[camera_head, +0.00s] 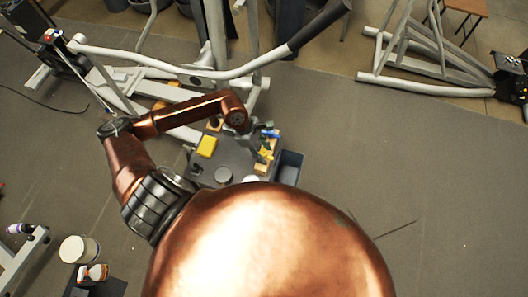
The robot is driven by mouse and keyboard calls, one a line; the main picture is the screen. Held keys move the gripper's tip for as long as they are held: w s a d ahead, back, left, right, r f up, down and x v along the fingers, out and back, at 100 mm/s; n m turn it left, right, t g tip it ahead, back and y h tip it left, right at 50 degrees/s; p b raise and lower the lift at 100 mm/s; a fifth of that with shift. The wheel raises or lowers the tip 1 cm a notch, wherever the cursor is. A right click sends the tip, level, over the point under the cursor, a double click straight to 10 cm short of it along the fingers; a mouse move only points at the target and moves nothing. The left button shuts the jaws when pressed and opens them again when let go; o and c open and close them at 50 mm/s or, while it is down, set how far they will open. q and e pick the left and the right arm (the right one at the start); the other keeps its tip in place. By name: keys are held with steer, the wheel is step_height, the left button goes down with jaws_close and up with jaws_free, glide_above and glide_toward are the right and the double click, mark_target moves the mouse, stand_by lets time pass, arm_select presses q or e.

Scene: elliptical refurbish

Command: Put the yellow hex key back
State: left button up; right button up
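A small yellow piece (265,155), which may be the yellow hex key, shows among small coloured tools at the right side of the dark cart top (228,158). It is too small to make out its shape or whether it sits in a holder. My copper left arm comes in from the left and bends across to the back edge of the cart. My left gripper is small and largely hidden around the arm's end by the cart, so its fingers cannot be made out. My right gripper is not in view.
A yellow box (207,146) sits on the cart's left part, and a blue item (272,133) near its right back. A dark bin (289,166) adjoins the right side. The elliptical's frame (180,72) stands close behind. The floor to the right is mostly clear.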

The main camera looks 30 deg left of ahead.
arm_select(q)
steer(key=shift+o, duration=0.3)
steer(key=v, duration=1.2)
steer(key=shift+a, duration=0.1)
